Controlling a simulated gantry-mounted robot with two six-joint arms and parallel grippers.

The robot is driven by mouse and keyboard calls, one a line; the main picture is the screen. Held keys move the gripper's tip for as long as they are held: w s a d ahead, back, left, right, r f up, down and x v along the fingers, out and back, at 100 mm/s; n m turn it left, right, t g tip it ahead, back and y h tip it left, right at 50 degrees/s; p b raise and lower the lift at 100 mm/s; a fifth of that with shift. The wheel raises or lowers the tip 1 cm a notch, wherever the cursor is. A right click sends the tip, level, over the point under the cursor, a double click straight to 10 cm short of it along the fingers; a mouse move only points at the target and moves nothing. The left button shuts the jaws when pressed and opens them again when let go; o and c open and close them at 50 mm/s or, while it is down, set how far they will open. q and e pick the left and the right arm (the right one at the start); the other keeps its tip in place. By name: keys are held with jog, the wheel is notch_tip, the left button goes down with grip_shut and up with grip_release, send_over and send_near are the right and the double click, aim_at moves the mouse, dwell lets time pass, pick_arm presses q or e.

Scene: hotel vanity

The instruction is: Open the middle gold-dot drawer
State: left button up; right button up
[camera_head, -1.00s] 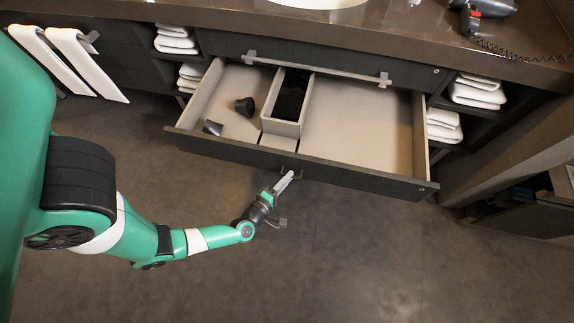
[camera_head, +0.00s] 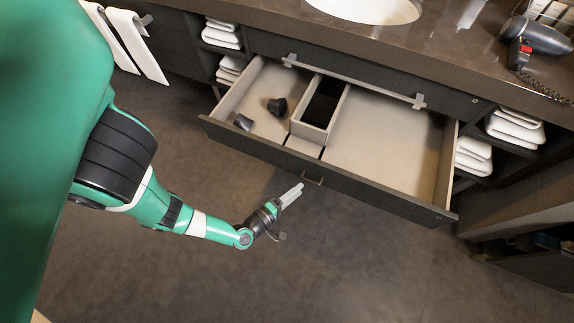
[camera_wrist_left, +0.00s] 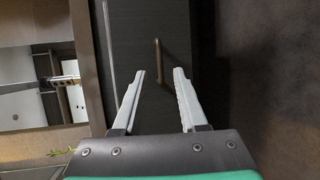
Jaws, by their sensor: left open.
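The drawer (camera_head: 376,193) is pulled well out from under the counter. Its dark front carries a small bronze handle (camera_head: 313,180) near the middle. I cannot clearly make out a gold dot on it. My left gripper (camera_head: 299,188) is just in front of the drawer front, slightly left of the handle. In the left wrist view the open left gripper (camera_wrist_left: 160,74) points at the dark front, and the handle (camera_wrist_left: 158,62) lies between and beyond its fingertips, apparently not gripped. My right gripper is not in view.
The drawer holds a divider box (camera_head: 321,105) and small dark items (camera_head: 277,106). A long bar handle (camera_head: 352,80) crosses the panel above. Folded towels (camera_head: 515,125) fill side shelves. A hair dryer (camera_head: 540,38) lies on the counter. The floor before the drawer is clear.

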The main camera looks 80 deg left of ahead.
pick_arm(q)
jog(key=p+v, duration=0.1)
jog(key=v, duration=0.5)
jog(key=shift+p, duration=0.3)
jog(key=shift+s, duration=0.1)
jog(key=shift+a, duration=0.1)
dwell(0.3)
